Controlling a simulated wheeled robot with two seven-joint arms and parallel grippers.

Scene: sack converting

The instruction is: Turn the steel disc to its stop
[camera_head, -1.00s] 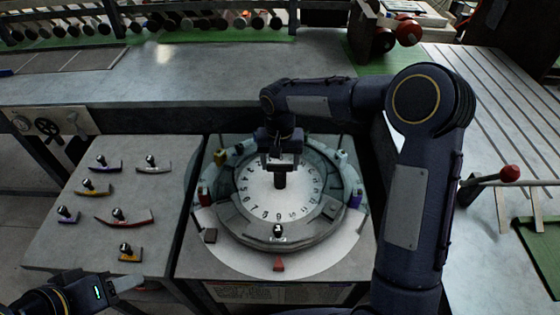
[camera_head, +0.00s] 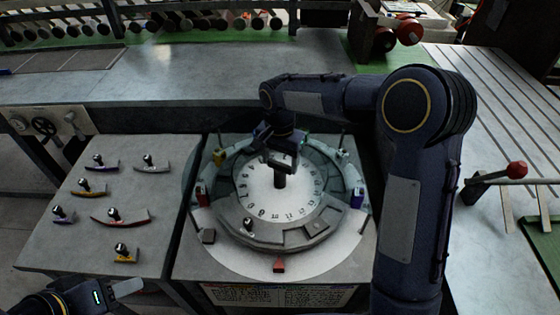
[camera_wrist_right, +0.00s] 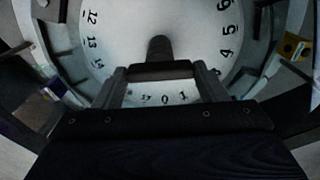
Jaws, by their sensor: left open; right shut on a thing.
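The steel disc (camera_head: 262,210), a pale round plate with numbers around its face, lies in the turntable at the centre of the bench. A dark post (camera_head: 279,181) stands at its middle; it also shows in the right wrist view (camera_wrist_right: 160,47). My right gripper (camera_head: 281,166) is above the disc, shut on this post and turned at an angle. Its fingers (camera_wrist_right: 162,72) hide part of the post and numbers. A small knobbed piece (camera_head: 248,227) sits at the disc's front left. My left gripper (camera_head: 126,288) is open and empty at the lower left, partly out of frame.
A red wedge (camera_head: 279,265) sits on the pale surround in front, and a grey block (camera_head: 208,236) at its left. Several knobbed coloured pieces lie on the left panel (camera_head: 75,235). A red-knobbed lever (camera_head: 516,170) stands at right.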

